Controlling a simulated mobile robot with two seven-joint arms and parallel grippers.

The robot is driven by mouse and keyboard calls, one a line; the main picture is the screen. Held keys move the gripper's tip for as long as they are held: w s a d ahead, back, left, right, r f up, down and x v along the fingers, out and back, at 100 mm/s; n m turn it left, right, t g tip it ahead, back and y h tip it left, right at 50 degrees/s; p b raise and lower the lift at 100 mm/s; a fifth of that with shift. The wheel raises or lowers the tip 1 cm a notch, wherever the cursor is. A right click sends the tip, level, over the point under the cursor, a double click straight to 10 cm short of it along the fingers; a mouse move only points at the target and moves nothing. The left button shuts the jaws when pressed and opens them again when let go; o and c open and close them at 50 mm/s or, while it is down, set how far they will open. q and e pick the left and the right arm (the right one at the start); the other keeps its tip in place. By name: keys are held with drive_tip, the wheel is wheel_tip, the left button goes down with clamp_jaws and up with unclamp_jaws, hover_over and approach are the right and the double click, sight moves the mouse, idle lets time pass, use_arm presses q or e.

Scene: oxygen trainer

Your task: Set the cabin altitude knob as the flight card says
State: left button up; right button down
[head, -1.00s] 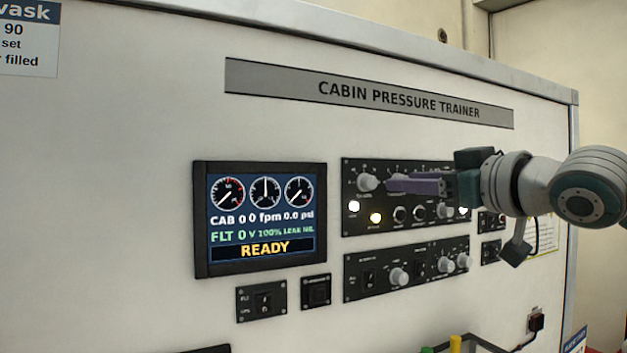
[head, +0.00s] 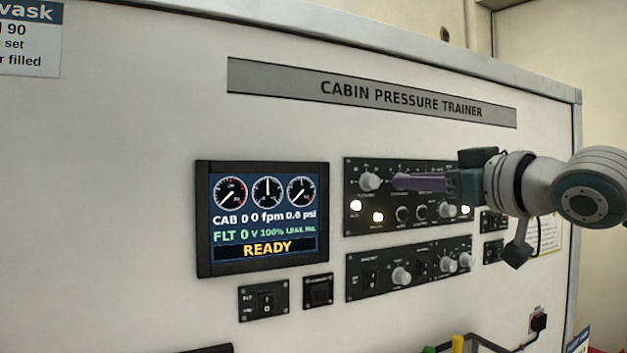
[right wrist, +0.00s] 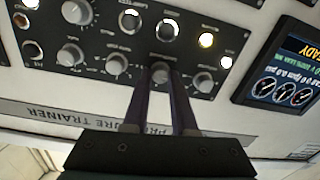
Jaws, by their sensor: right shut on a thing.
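My right gripper (head: 396,182) reaches in from the right to the upper knob panel (head: 352,224), its purple fingers level with the top row. In the right wrist view, which shows the panel upside down, the gripper (right wrist: 161,76) is shut on a grey knob (right wrist: 161,70), the one beside the end knob (right wrist: 204,82). That end knob is the top-left knob (head: 370,181) in the head view. The fingers hide the held knob in the head view. The small labels and the held knob's pointer are not readable. My left gripper is not in view.
The display (head: 262,215) reads READY, CAB 0 and FLT 0. A lower panel (head: 350,295) with knobs and switches sits below the upper one. A yellow-edged sheet (head: 546,236) at the right is partly hidden by my arm; its text is unreadable. A cut-off placard (head: 30,40) hangs top left.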

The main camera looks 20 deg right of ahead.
drive_tip(key=m+p, duration=1)
drive_tip(key=m, duration=1.6)
drive_tip(key=shift+f+m+h, duration=0.1)
drive_tip(key=shift+m+h, duration=0.2)
drive_tip(key=shift+h, duration=0.1)
drive_tip(key=shift+m, duration=0.3)
drive_tip(key=c, duration=0.7)
unclamp_jaws()
